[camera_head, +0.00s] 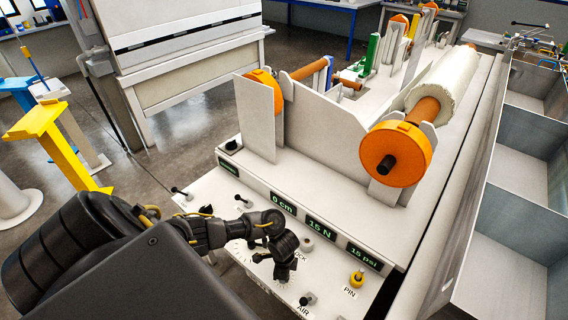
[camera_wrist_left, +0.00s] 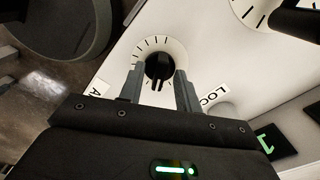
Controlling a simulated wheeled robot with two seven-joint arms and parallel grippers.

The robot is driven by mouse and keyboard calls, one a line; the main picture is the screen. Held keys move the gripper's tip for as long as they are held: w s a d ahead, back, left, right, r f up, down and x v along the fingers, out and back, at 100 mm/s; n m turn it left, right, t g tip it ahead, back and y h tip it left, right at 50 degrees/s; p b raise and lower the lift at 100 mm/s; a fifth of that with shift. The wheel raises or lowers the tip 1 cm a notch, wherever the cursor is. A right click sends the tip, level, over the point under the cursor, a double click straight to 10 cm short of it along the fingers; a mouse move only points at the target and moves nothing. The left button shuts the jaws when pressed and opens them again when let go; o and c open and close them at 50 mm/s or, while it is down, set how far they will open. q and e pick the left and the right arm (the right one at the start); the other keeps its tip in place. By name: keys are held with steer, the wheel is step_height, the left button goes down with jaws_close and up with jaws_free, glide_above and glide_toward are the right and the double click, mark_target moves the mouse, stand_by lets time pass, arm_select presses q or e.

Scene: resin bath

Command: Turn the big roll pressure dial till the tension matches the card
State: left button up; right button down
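My left gripper (camera_head: 284,270) reaches down over the front control panel from the left. In the left wrist view, its two fingers (camera_wrist_left: 159,85) are apart, one on each side of a black dial knob (camera_wrist_left: 159,66) with tick marks around it. I see no clear contact with the knob. The dial lies between the LOCK label and a partly cut-off label starting with A; its own label is hidden, so I cannot tell which pressure it sets. The tension display (camera_head: 320,228) reads 15 N. No target card is readable. My right gripper is not in view.
Beside it are a 0 cm display (camera_head: 283,203) and a 15 psi display (camera_head: 364,257). A yellow PIN knob (camera_head: 357,277) and an AIR knob (camera_head: 308,299) stand near the panel's front right. A white roll with an orange end (camera_head: 396,153) sits above. Grey bins (camera_head: 520,165) line the right.

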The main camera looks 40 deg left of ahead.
arm_select(q)
steer(key=shift+c, duration=0.4)
jaws_close()
steer(key=shift+m, duration=1)
steer(key=m, duration=0.3)
steer(key=m+b, duration=0.1)
steer(key=m, duration=0.4)
steer(key=shift+m+b, duration=1.25)
steer(key=shift+m, duration=1.45)
